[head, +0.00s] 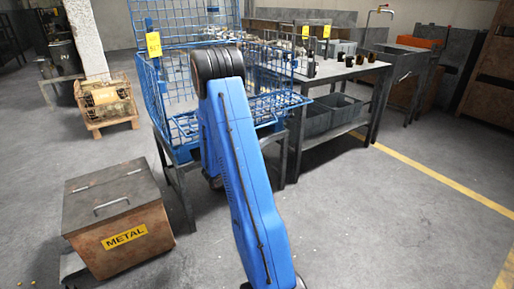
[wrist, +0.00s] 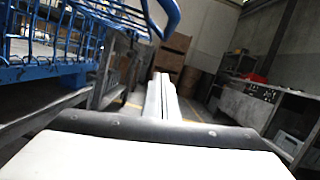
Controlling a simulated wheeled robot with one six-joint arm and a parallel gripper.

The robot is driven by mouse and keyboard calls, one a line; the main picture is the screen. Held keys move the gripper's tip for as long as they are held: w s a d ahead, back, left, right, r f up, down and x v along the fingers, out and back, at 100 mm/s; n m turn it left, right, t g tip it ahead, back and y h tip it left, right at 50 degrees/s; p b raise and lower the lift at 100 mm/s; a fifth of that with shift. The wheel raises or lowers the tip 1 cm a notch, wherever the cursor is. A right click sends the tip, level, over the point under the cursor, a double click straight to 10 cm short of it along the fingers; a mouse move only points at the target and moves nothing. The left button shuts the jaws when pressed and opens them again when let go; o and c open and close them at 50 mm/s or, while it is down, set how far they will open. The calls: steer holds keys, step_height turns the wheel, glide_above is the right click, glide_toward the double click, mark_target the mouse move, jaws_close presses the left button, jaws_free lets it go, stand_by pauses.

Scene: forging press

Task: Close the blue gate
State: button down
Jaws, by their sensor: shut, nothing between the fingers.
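A blue wire cage (head: 185,128) stands on a metal table in the head view, behind my blue arm. A narrow blue mesh panel (head: 153,90) with a yellow tag stands upright at its left side. I cannot tell for sure which panel is the gate. In the wrist view the blue mesh (wrist: 45,72) fills the left side. A thick blue bent tube (wrist: 168,14) is at the top, close to my fingertips; contact cannot be told. My gripper (wrist: 158,82) is shut and empty, and hidden behind the arm in the head view.
A brown metal bin (head: 122,215) labelled METAL stands at the front left. A workbench (head: 350,70) with small dark parts is right of the cage. A grey counter (wrist: 240,108) is at right in the wrist view. The floor right of my arm is clear.

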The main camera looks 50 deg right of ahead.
steer(key=d+r, duration=0.4)
steer(key=r, duration=0.1)
steer(key=shift+s, duration=0.15)
steer(key=shift+r, duration=0.15)
stand_by(0.4)
